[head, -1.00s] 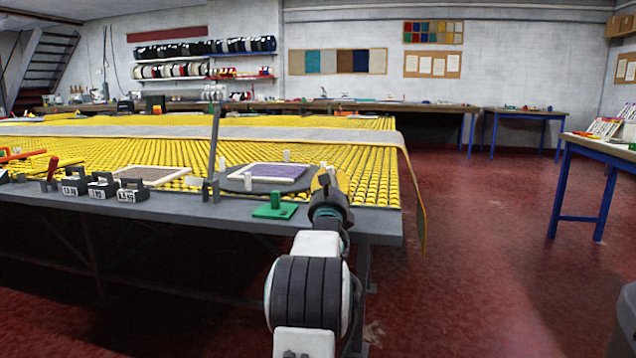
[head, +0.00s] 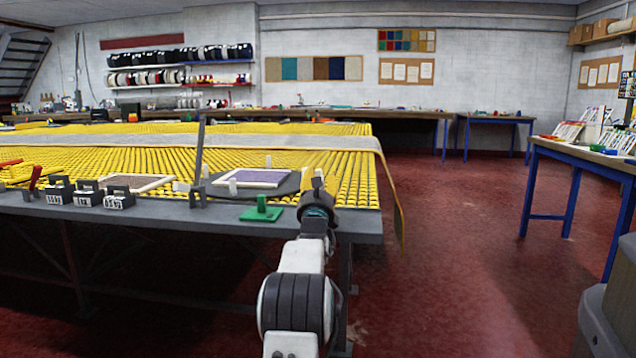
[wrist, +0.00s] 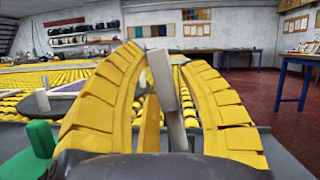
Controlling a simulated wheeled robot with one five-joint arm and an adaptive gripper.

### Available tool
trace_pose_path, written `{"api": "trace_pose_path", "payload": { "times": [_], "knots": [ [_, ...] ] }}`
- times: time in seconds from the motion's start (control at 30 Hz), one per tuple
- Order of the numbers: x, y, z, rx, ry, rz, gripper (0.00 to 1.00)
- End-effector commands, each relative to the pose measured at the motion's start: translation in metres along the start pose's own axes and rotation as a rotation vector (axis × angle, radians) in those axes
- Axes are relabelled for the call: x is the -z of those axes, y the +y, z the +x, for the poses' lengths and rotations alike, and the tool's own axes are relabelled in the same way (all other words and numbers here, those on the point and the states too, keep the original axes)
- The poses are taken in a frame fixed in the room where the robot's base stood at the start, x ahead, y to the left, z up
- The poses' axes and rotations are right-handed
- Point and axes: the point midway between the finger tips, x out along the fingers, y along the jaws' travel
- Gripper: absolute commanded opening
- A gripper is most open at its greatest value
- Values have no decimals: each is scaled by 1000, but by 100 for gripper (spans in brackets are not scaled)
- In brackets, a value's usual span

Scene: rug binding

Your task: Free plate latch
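My gripper (head: 312,180) is above the right front corner of the table, just right of a green block with an upright peg (head: 261,210). In the wrist view its two yellow ribbed fingers (wrist: 165,55) are apart. A grey upright bar (wrist: 176,125), possibly the latch, stands between them; I cannot tell whether they touch it. A dark round plate (head: 288,188) holding a purple panel with a pale frame (head: 250,178) lies left of my gripper. The green block also shows at the left of the wrist view (wrist: 40,138).
A tall dark post (head: 199,150) stands left of the plate. Several dark labelled blocks (head: 88,195) line the table's front edge (head: 160,214). Red floor (head: 450,230) is clear to the right, before a blue-legged table (head: 575,160).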

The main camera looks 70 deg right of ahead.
Motion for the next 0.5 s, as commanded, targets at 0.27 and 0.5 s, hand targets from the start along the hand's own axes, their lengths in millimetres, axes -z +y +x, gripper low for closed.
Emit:
{"api": "trace_pose_path", "payload": {
  "times": [0.27,0.5],
  "knots": [
    [0,0,0,0,1,-1,50],
    [0,0,-2,-1,1,-1,50]
  ]
}}
